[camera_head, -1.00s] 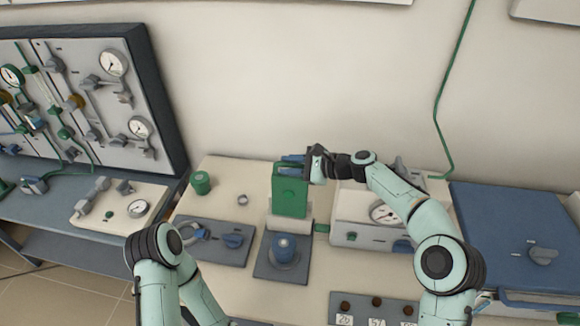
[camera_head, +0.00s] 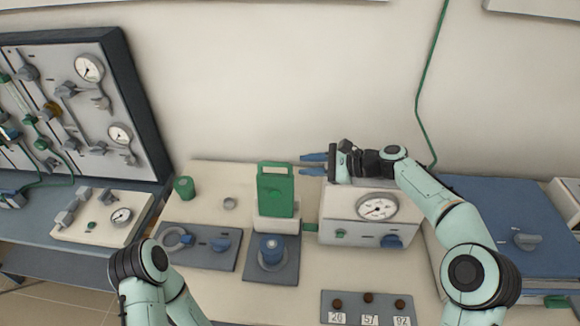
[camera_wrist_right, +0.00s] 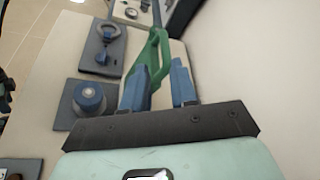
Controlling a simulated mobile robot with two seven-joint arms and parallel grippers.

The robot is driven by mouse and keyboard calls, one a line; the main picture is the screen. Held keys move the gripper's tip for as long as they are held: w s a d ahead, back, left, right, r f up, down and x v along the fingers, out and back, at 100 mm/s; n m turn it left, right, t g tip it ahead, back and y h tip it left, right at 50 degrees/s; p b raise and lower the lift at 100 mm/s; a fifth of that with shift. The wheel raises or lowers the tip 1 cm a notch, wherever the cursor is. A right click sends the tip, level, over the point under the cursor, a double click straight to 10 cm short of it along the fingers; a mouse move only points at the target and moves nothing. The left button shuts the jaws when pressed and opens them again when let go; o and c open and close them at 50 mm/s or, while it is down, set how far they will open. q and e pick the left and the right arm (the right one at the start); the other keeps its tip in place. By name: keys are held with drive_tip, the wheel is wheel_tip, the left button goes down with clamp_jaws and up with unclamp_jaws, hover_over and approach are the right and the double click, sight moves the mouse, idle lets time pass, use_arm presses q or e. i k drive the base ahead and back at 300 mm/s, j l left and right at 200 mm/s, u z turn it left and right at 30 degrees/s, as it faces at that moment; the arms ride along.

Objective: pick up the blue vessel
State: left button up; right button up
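The blue vessel (camera_head: 271,247) is a small blue cylinder upright on a round grey base, on a dark plate in front of the green block. It also shows at the left in the right wrist view (camera_wrist_right: 90,97). My right gripper (camera_head: 313,164) is behind and to the right of it, level with the top of the green block, well apart from the vessel. Its two blue fingers are spread and empty, pointing left in the head view. They also show in the right wrist view (camera_wrist_right: 158,80). My left gripper is out of view; only part of that arm shows.
The green block (camera_head: 276,192) with a handle opening stands near the right fingertips. A white gauge box (camera_head: 350,229) is under my right arm. A green cup (camera_head: 184,187) and a small grey ring (camera_head: 230,203) are at the left. A label block (camera_head: 367,309) is in front.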

sight(271, 262)
drive_tip(key=k, duration=1)
